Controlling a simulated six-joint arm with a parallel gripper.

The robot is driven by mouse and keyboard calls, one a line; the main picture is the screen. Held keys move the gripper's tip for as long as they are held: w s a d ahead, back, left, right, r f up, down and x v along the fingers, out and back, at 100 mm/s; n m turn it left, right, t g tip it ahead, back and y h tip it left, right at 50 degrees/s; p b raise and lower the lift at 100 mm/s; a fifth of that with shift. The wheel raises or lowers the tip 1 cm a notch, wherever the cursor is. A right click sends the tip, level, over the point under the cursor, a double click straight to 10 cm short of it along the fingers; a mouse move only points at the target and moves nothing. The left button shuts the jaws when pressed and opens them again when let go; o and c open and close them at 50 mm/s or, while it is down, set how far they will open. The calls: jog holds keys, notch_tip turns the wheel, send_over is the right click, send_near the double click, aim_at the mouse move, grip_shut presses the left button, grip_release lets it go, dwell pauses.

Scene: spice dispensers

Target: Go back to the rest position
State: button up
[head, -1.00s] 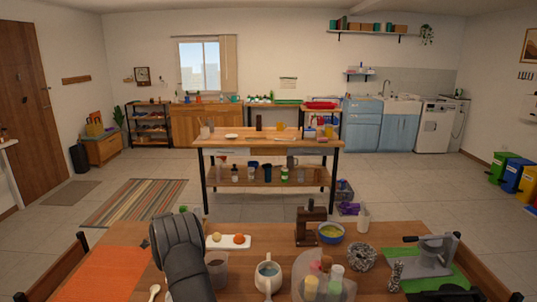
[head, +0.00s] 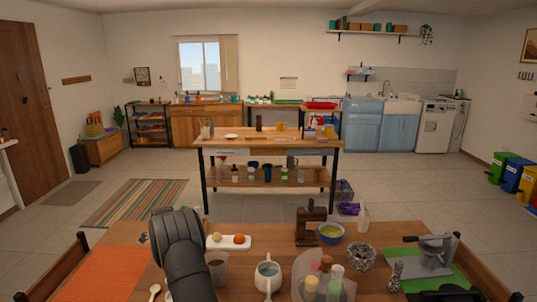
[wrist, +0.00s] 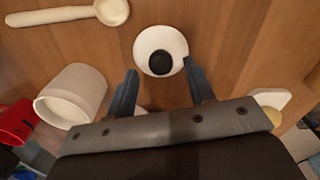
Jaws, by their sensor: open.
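In the wrist view my gripper (wrist: 163,82) is open, with its two blue-grey fingers apart and nothing held between them. A white round item with a black centre (wrist: 160,50) lies just beyond the fingertips on the wooden table (wrist: 215,20). In the head view my dark arm rises at the front left of the table, and the gripper itself does not show there. The spice dispensers (head: 323,278) appear to stand grouped on a round clear tray at the front centre.
An orange mat (head: 100,275) is bare.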

notch_tip(320, 180, down, 3)
jog(key=shift+f, duration=0.1)
notch_tip(320, 180, up, 11)
jog(key=s+d+r, duration=0.4)
jog(key=s+d, duration=0.3)
jog(key=d, duration=0.2)
jog(key=s+d+r, duration=0.3)
jog(key=s+d, duration=0.4)
jog(key=d, duration=0.2)
jog(key=a+f, duration=0.7)
jog(key=a, duration=0.5)
jog(key=shift+w+a, duration=0.2)
jog(key=shift+o, duration=0.4)
jog(key=shift+f, duration=0.1)
